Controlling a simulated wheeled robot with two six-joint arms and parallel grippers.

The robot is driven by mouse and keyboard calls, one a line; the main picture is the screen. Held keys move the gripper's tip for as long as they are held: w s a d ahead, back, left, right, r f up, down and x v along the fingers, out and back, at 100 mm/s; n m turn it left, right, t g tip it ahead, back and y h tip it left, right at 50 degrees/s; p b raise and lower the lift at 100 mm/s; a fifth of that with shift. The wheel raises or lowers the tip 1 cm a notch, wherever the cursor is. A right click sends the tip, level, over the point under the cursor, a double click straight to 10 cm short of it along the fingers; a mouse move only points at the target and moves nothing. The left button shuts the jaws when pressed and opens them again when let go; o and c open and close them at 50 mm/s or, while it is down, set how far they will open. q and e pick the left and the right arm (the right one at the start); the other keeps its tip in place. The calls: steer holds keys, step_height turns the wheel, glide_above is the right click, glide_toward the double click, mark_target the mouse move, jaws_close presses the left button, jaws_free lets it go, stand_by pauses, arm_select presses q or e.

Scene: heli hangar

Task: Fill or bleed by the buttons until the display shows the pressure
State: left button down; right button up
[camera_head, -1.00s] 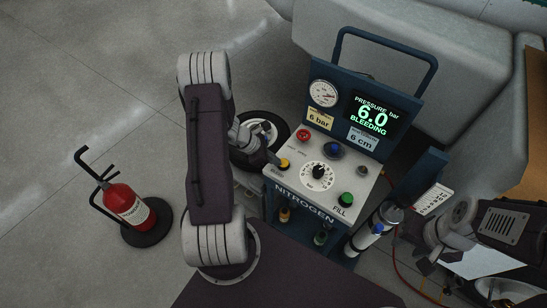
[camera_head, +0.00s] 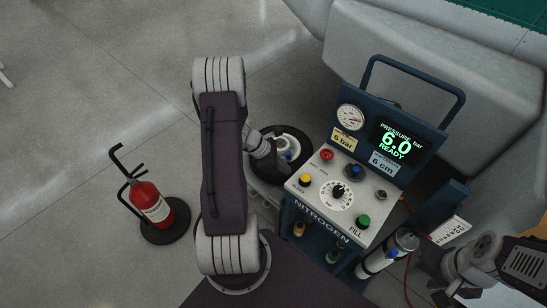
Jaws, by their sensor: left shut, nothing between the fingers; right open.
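The nitrogen cart's sloped panel (camera_head: 318,187) has a yellow button (camera_head: 305,180) at its left and a green FILL button (camera_head: 363,221) at its right. The display (camera_head: 397,143) reads pressure 6.0 bar, READY. A yellow card (camera_head: 346,140) reads 6 bar. My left gripper (camera_head: 282,162) is shut and empty, just beyond the left edge of the panel and apart from the yellow button; its fingertips are small and hard to make out. My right gripper (camera_head: 449,286) is open and empty at the lower right, below the cart.
A card (camera_head: 384,163) reads 6 cm. A fire extinguisher (camera_head: 148,203) stands left on clear floor. A grey body is behind the cart.

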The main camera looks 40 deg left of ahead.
arm_select(q)
steer(key=v, duration=0.5)
steer(key=shift+w+a+r+p, duration=0.2)
steer(key=shift+a+r+p, duration=0.1)
steer(key=shift+r+p, duration=0.1)
steer(key=shift+w, duration=0.1)
